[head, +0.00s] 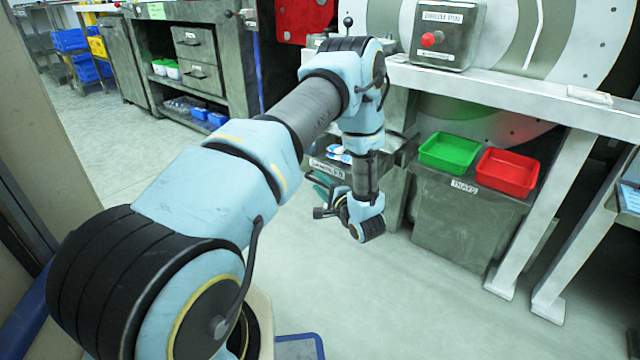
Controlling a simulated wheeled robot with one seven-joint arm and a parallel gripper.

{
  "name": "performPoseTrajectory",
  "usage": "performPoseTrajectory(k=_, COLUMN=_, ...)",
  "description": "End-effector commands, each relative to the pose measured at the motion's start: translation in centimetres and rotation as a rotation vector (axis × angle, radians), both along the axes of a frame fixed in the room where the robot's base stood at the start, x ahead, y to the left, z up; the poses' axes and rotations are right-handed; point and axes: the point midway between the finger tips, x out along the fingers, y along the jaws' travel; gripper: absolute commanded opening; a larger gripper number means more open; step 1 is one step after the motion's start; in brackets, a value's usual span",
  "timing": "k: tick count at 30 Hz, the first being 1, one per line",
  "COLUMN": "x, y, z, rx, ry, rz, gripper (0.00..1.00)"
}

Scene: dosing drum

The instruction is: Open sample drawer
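The sample drawer (327,169), with a white "SAMPLES" label on its front, is under the bench in the middle of the head view. Its top is open to view, and white and blue items (340,152) show inside, so it appears pulled out at least partway. My forearm and wrist hide much of its right side. My gripper (322,212) is just below and in front of the drawer front. Its fingers are small and partly hidden by the wrist, so I cannot tell whether they are open or touch the drawer.
A green tray (449,152) and a red tray (507,172) sit on a grey cabinet to the right. White bench legs (577,215) stand at right. The floor (400,300) in front is clear.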

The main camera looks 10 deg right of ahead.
Motion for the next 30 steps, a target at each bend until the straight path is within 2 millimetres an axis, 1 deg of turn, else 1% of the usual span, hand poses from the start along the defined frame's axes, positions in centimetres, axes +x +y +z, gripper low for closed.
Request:
performPoseTrajectory(k=7, x=0.1, y=0.1, z=0.2, rx=0.001, ry=-0.004, rz=0.002, gripper=0.45)
performPoseTrajectory(k=11, x=-0.5, y=-0.2, z=0.3, rx=0.002, ry=-0.004, rz=0.001, gripper=0.45)
performPoseTrajectory(k=14, x=-1.8, y=-0.7, z=0.5, rx=0.002, ry=-0.003, rz=-0.001, gripper=0.45)
performPoseTrajectory(k=21, x=-6.3, y=-2.5, z=0.9, rx=0.003, ry=-0.002, rz=-0.002, gripper=0.45)
performPoseTrajectory(k=24, x=-7.8, y=-3.0, z=1.0, rx=0.003, ry=-0.002, rz=-0.002, gripper=0.45)
performPoseTrajectory(k=27, x=-9.0, y=-3.5, z=1.1, rx=0.002, ry=-0.003, rz=0.0, gripper=0.45)
performPoseTrajectory(k=30, x=-9.7, y=-3.8, z=1.1, rx=0.001, ry=-0.004, rz=0.0, gripper=0.45)
